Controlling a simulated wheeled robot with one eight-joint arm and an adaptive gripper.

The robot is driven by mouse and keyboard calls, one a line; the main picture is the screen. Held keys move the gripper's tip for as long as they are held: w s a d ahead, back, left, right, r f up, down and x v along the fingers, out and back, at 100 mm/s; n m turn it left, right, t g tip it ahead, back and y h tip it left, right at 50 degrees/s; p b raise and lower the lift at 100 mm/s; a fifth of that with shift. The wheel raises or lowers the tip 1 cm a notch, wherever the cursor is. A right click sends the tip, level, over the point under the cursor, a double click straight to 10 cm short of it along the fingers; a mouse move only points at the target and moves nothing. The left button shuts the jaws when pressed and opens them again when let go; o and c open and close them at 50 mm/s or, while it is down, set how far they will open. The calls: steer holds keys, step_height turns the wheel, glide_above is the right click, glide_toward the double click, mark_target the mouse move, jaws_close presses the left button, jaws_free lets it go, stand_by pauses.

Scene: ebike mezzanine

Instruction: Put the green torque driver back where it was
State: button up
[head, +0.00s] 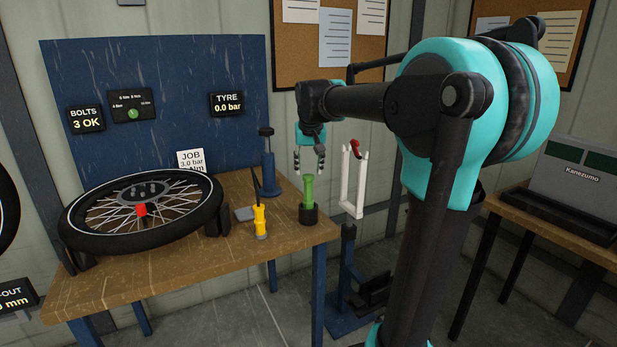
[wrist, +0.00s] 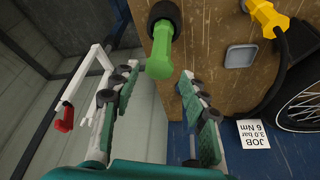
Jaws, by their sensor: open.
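The green torque driver (head: 308,192) stands upright in a black round holder (head: 308,214) near the right front corner of the wooden bench. In the wrist view the green driver (wrist: 160,55) shows at the top centre, its end pointing toward the camera, with the black holder (wrist: 163,14) behind it. My gripper (head: 309,171) is open and empty, just above the driver's top in the head view. In the wrist view my gripper (wrist: 160,80) has its two fingers spread on either side of the driver's near end. I see no contact between fingers and driver.
A yellow tool (head: 260,220) stands to the left of the driver, beside a grey square pad (head: 244,213). A blue pump (head: 268,165) stands behind them. A spoked wheel (head: 140,215) fills the bench's left. A white stand with a red clamp (head: 354,180) is right of the bench.

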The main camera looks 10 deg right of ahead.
steer(key=shift+s+r, duration=0.15)
steer(key=shift+r, duration=0.2)
steer(key=s+d+f, duration=0.2)
steer(key=s+f, duration=1.1)
steer(key=s+d+f+n, duration=0.1)
steer(key=s+d+f, duration=0.1)
steer(key=s+f, duration=1.2)
steer(key=shift+s+f, duration=0.25)
steer(key=shift+s, duration=0.05)
steer(key=shift+d, duration=0.1)
